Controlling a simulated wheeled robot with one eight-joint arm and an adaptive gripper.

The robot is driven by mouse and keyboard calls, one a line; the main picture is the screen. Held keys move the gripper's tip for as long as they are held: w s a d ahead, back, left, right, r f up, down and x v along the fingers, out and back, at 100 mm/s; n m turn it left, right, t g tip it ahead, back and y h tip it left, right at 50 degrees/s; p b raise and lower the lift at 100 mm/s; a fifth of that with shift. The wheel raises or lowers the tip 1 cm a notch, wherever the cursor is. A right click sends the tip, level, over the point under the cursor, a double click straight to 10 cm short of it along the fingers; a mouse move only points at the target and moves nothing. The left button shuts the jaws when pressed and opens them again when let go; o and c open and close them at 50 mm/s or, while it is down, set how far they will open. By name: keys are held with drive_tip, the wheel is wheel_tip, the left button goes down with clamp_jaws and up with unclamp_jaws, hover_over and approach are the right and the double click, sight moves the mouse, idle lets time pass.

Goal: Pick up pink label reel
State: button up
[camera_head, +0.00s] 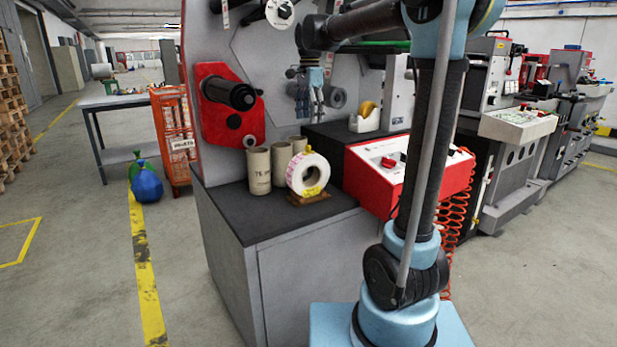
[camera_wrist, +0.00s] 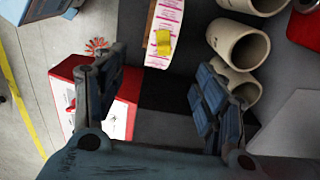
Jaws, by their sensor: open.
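The pink label reel (camera_head: 308,175) is a white and pink roll with a yellow tag. It stands upright on a small brown stand (camera_head: 310,198) on the dark top of the grey cabinet. In the wrist view the reel (camera_wrist: 163,27) shows at the top, with its yellow tag, ahead of the fingers and partly cut off by the frame edge. My gripper (camera_head: 312,104) hangs above and behind the reel in the head view, apart from it. In the wrist view my gripper (camera_wrist: 157,92) has its two fingers spread wide with nothing between them.
Beige cardboard cores (camera_head: 259,171) stand just left of and behind the reel. A red control box (camera_head: 365,178) is to its right, and a tape dispenser (camera_head: 367,117) sits behind. The dark cabinet top (camera_head: 262,222) is bare in front of the reel.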

sight(309, 152)
wheel_tip(309, 152, down, 10)
drive_tip(key=shift+r, duration=0.2)
drive_tip(key=shift+w+a+f, duration=0.1)
drive_tip(key=shift+w+f, duration=0.05)
drive_tip(key=shift+f, duration=1.2)
drive_tip(key=shift+w+f, duration=0.1)
drive_tip(key=shift+f, duration=1.2)
clamp_jaws()
